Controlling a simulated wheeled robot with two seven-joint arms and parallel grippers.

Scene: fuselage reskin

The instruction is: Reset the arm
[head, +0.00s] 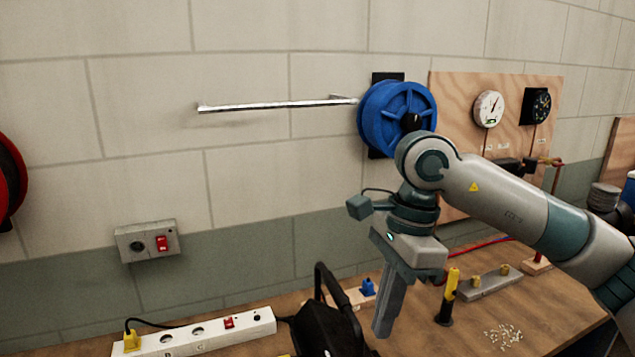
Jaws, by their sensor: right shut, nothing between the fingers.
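My right arm comes in from the right and bends down over the workbench (555,325). My right gripper (383,325) points down with its fingers together, and nothing shows between them. Its tip is close to a black object with a loop handle (328,325) at the bottom of the picture; I cannot tell whether they touch. My left gripper is not in the picture.
A white power strip (200,335) lies at the bench's left. A yellow-and-black tool (449,297), small pale pieces (503,336) and a grey block (490,284) are right of the gripper. A blue reel (385,118), metal rail (275,105) and gauge board (450,90) are on the wall.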

